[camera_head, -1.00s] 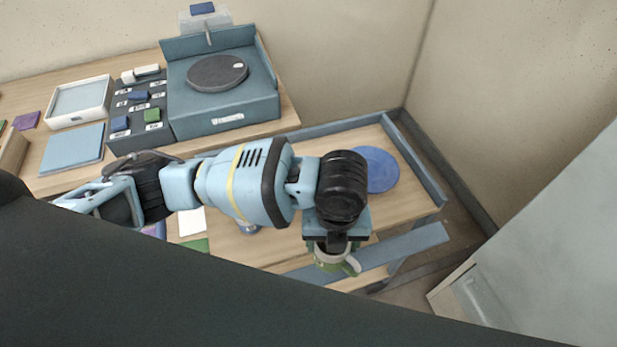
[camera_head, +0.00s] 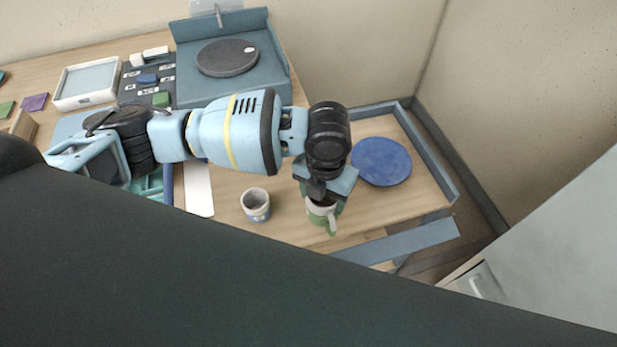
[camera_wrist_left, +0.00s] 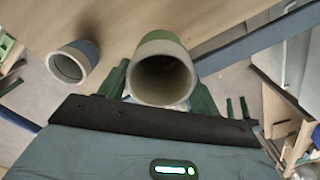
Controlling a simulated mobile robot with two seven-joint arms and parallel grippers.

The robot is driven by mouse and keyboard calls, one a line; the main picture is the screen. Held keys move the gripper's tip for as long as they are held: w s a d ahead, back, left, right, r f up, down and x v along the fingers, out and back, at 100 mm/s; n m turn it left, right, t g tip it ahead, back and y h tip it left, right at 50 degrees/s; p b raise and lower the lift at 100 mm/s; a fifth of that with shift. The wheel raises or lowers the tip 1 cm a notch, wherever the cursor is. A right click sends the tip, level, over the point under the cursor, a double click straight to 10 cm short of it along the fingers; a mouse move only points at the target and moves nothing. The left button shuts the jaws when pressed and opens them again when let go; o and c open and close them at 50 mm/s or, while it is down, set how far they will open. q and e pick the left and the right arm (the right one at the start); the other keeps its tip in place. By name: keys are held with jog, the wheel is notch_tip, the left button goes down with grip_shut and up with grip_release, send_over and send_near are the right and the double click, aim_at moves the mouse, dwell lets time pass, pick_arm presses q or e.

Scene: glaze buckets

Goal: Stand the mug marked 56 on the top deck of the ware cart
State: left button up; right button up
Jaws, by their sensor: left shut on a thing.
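My left gripper (camera_head: 319,192) is shut on a green mug with a pale rim (camera_head: 322,219). In the left wrist view the same mug (camera_wrist_left: 162,72) sits between the dark green fingers, its open mouth facing the camera. I cannot read a number on it. The mug is over or at the front edge of a wooden deck (camera_head: 425,186) with blue-grey rails, which looks like the ware cart's top; whether it touches is unclear. A second mug, white and blue (camera_head: 256,206), stands left of it, also in the left wrist view (camera_wrist_left: 72,62). My right gripper is not in view.
A blue disc (camera_head: 382,161) lies on the deck right of my gripper. A blue-grey rail (camera_head: 405,243) runs along the front right. A turntable (camera_head: 227,58) in a blue box, a white tray (camera_head: 88,83) and a white sheet (camera_head: 198,188) are further left.

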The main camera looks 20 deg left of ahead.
pick_arm(q)
jog(key=shift+w+a+f, duration=0.7)
jog(key=shift+w+a, duration=0.15)
jog(key=shift+w, duration=0.1)
jog(key=shift+w+a+f, duration=0.65)
jog(key=shift+w+a, duration=0.15)
jog(key=shift+w, duration=0.2)
jog(key=shift+w+a+f, duration=0.7)
jog(key=shift+w+a, duration=0.15)
jog(key=shift+w, duration=0.1)
jog(key=shift+f, duration=0.2)
jog(key=o, duration=1.2)
notch_tip(320, 180, up, 12)
jog(key=shift+r+p, duration=0.2)
jog(key=shift+p, duration=0.1)
